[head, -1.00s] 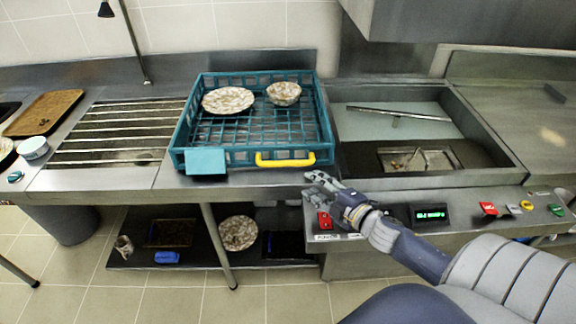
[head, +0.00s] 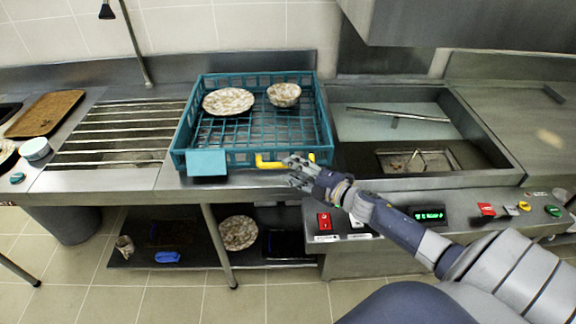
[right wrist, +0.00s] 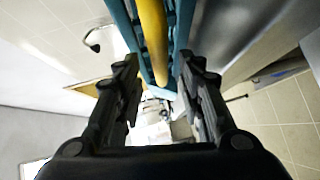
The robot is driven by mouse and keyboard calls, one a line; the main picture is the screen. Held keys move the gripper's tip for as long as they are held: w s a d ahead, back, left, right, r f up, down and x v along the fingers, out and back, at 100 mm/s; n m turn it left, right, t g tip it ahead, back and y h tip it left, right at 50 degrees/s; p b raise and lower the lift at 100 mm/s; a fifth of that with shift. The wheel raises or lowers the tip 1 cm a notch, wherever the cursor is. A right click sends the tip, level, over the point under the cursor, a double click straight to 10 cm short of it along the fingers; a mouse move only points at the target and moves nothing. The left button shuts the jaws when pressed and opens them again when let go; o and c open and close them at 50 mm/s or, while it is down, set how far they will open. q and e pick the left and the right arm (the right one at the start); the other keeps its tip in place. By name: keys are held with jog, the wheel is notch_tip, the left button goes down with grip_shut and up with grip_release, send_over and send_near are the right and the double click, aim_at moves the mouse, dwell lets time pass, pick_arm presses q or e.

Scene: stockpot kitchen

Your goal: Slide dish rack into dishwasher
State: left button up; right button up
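The teal dish rack (head: 228,156) sits on the metal counter left of the dishwasher basin (head: 405,128). It holds a speckled plate (head: 228,101) and a speckled bowl (head: 284,94). A yellow handle (head: 268,161) is on its front wall; it also shows in the right wrist view (right wrist: 154,40). My right gripper (head: 292,170) is at the right part of the handle, hiding some of it. In the right wrist view its two fingers (right wrist: 156,75) are spread apart, with the handle lined up between them, just beyond the tips. My left gripper is not in view.
A slatted drain surface (head: 120,130) and a brown tray (head: 45,112) lie to the left. A metal hood (head: 470,22) hangs above the basin. A control panel with a green display (head: 430,215) is in front. A shelf below holds another plate (head: 239,233).

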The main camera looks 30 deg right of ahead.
jog(key=shift+x, duration=1.35)
grip_shut()
